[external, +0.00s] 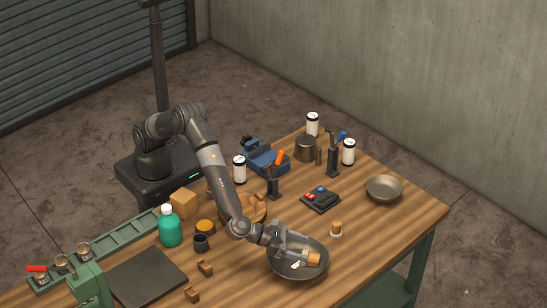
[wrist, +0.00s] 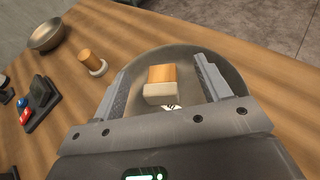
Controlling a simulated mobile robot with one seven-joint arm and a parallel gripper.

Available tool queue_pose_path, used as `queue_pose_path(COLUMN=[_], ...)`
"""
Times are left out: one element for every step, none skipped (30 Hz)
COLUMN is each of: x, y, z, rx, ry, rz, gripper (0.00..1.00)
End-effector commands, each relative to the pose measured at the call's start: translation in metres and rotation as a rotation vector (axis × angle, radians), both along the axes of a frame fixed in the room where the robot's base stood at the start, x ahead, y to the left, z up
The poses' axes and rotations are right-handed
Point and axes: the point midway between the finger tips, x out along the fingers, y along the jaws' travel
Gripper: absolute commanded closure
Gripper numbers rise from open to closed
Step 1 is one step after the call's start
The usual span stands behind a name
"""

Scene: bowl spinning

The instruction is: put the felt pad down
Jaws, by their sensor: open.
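The felt pad is a small block with an orange-tan wooden part and a cream layer. In the wrist view the felt pad (wrist: 160,85) sits between my two fingers, with gaps on both sides. In the external view the felt pad (external: 314,259) shows inside a wide dark metal bowl (external: 322,269) near the table's front edge. The bowl (wrist: 232,76) is partly hidden by my fingers in the wrist view. My gripper (external: 301,255) is open and reaches down into the bowl; it also shows in the wrist view (wrist: 161,67). The pad's underside is hidden.
A small wooden knob on a pale base (external: 336,230) stands just beyond the bowl. A smaller metal bowl (external: 384,188) and a dark switch box (external: 320,199) are farther back. A dark mat (external: 147,277) and wooden blocks (external: 205,267) lie left. Bare tabletop lies right of the bowl.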

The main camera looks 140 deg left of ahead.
Motion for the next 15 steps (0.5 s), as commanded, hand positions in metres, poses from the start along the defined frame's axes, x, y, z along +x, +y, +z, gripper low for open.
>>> queue_pose_path(x=[0.000, 0.000, 0.000, 0.000, 0.000, 0.000, 0.000, 0.000, 0.000, 0.000, 0.000, 0.000, 0.000, 0.000, 0.000], y=[0.000, 0.000, 0.000, 0.000, 0.000, 0.000, 0.000, -0.001, -0.001, -0.001, -0.001, -0.001, -0.001, -0.001, -0.001], z=[0.008, 0.013, 0.019, 0.023, 0.026, 0.030, 0.033, 0.035, 0.037, 0.038, 0.039, 0.039, 0.039, 0.039, 0.039], rx=[-0.001, -0.001, -0.001, 0.000, -0.001, -0.001, -0.001, -0.001, -0.001, -0.001, -0.001, 0.000, 0.000, 0.000, 0.000], ry=[-0.001, -0.001, -0.002, -0.002, -0.001, 0.000, 0.001, 0.000, 0.000, 0.000, 0.000, 0.001, 0.001, 0.001, 0.001], rz=[0.001, 0.001, 0.000, -0.001, -0.001, 0.000, 0.000, -0.001, -0.001, -0.001, -0.001, -0.001, -0.001, -0.001, -0.001], gripper=[0.30, 0.30, 0.30, 0.30, 0.30, 0.30, 0.30, 0.30, 0.30, 0.30, 0.30, 0.30, 0.30, 0.30, 0.30])
